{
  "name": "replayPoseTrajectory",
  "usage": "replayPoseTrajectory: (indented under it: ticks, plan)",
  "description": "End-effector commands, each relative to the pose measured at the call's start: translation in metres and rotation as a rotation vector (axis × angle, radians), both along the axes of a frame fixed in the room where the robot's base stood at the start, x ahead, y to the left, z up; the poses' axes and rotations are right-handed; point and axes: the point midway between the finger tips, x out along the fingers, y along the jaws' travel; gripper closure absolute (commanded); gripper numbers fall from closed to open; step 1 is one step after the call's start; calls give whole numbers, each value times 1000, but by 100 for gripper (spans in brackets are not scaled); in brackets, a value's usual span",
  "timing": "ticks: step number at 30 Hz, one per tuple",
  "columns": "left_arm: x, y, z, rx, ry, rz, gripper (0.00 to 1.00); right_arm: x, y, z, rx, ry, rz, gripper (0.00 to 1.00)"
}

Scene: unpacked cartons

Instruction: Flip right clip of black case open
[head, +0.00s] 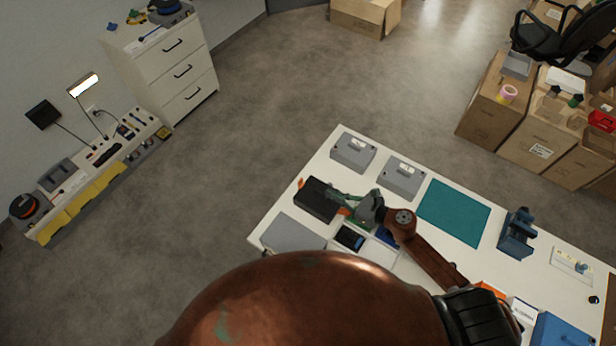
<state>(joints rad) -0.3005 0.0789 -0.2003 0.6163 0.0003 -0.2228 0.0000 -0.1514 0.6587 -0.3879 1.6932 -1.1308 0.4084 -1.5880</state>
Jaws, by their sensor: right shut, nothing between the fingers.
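The black case (317,199) lies on the white table (268,213), near its left end. Small orange parts show at its left edge and at its right side. My right gripper (338,196) reaches in from the right, with its fingertips at the right side of the case. Its fingers are shut with nothing between them. Whether they touch the case or a clip, I cannot tell. The clips are too small to make out clearly. My left gripper is not in view.
Two grey boxes (353,152) (402,177) stand behind the case. A grey flat panel (292,238) lies in front of it. A teal mat (454,211) and a blue holder (517,234) lie to the right. A tray with a dark device (349,237) sits below my right gripper.

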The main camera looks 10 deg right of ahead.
Motion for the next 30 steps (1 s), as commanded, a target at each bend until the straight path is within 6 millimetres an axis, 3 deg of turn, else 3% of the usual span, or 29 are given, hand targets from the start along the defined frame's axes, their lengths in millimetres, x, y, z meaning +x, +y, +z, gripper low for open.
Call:
replayPoseTrajectory:
  ticks: [6,8,16,24,30]
  plan:
    - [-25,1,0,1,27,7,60,7,3,-2,0,3,4,100]
    - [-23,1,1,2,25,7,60,10,6,-2,1,2,4,100]
    - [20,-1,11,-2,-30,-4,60,39,35,-13,4,2,3,100]
    - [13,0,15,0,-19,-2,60,66,62,-27,1,3,3,100]
    - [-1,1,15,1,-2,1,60,73,69,-31,1,4,3,100]
